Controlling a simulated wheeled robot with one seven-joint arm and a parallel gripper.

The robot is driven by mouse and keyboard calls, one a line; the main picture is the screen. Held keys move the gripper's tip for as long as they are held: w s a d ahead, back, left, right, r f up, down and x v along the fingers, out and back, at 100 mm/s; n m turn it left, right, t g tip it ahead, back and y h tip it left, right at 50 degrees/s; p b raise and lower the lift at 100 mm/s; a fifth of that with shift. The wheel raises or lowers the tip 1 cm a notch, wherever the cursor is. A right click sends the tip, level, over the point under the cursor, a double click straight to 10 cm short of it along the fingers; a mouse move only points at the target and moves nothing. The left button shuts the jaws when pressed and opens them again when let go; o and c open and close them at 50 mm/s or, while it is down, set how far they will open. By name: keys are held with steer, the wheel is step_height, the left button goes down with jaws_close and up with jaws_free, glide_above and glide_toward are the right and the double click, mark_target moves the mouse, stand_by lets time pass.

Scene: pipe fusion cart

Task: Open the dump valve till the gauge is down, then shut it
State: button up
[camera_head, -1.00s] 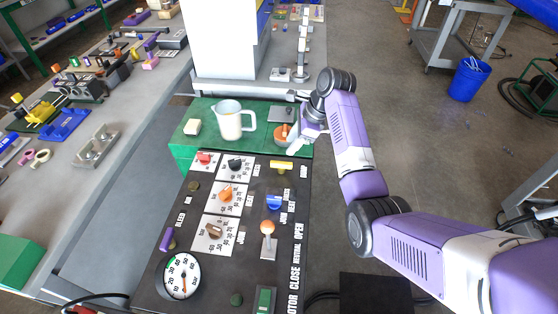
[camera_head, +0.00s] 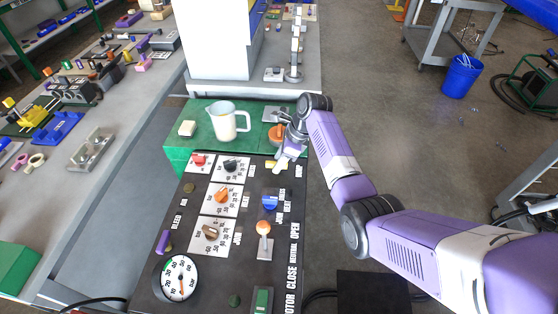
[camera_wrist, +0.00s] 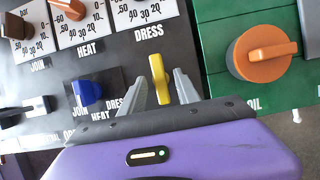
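The yellow valve lever (camera_head: 270,163) is at the top right of the black panel, by a label that seems to read DUMP; my gripper partly hides it in the head view. In the wrist view the yellow lever (camera_wrist: 160,78) stands between the two grey fingers of my gripper (camera_wrist: 161,90). The fingers are apart with a gap on both sides of the lever. My gripper (camera_head: 286,158) is low over the panel's top right in the head view. The round white gauge (camera_head: 176,278) is at the panel's lower left, its needle pointing down; its reading is too small to tell.
A blue knob (camera_wrist: 86,92) sits left of the fingers and an orange knob (camera_wrist: 262,52) on the green block at right. A white jug (camera_head: 226,122) stands behind the panel. An orange-topped lever (camera_head: 264,228) rises from the panel's right side.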

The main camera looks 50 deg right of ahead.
steer(key=shift+c, duration=0.5)
jaws_close()
